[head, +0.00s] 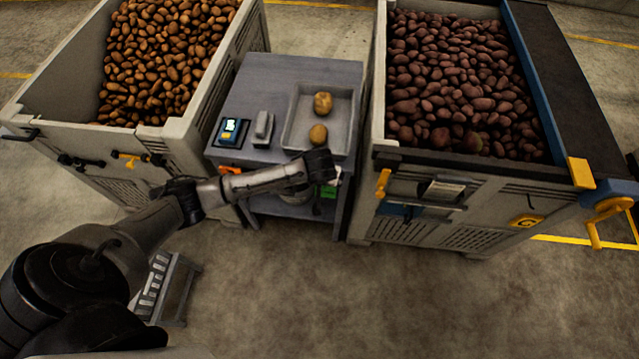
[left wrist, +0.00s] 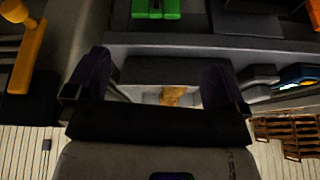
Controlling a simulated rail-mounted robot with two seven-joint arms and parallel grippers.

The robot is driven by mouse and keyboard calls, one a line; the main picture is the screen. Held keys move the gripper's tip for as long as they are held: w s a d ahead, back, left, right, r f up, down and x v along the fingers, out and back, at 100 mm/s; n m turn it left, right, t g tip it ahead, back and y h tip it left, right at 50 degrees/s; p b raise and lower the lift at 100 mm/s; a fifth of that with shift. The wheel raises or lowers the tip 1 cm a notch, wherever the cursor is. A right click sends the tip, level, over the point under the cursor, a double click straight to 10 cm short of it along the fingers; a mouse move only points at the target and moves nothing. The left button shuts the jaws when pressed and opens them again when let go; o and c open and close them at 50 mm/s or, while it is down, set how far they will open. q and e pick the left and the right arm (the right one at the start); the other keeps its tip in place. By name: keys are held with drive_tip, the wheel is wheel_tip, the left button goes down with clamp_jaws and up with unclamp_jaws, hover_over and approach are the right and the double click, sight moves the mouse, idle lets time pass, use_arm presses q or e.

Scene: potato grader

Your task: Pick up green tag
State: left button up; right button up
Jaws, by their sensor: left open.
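The green tag (head: 328,192) is on the front side of the small grey table, toward its right corner, just below my left gripper. In the left wrist view the green tag (left wrist: 155,8) shows at the top edge, partly cut off, beyond the fingers and not between them. My left gripper (head: 334,172) is at the table's front edge, close to the tag. In the left wrist view its two dark fingers stand apart with nothing held between them (left wrist: 158,82). My right gripper is in neither view.
The grey table (head: 270,75) holds a tray (head: 342,115) with two potatoes and a small device with a lit display (head: 230,128). A potato crate (head: 185,140) stands left, another (head: 380,120) close on the right with a yellow handle (head: 382,183).

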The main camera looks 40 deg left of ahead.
use_arm(q)
drive_tip(key=n, duration=0.1)
drive_tip(key=b, duration=0.3)
hover_over(325, 189)
drive_tip(key=shift+n, duration=0.4)
wheel_tip(325, 189, down, 11)
drive_tip(key=shift+f, duration=0.2)
drive_tip(key=shift+w+f+b, duration=0.15)
drive_tip(key=shift+f+b, duration=0.15)
drive_tip(key=shift+f, duration=0.3)
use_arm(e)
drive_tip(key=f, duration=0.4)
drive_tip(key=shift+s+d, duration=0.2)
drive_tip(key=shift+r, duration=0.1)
use_arm(q)
drive_tip(key=shift+c, duration=0.5)
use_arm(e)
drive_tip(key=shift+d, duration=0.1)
use_arm(q)
drive_tip(key=c, duration=0.7)
drive_tip(key=shift+a, duration=0.1)
drive_tip(key=shift+c, duration=0.7)
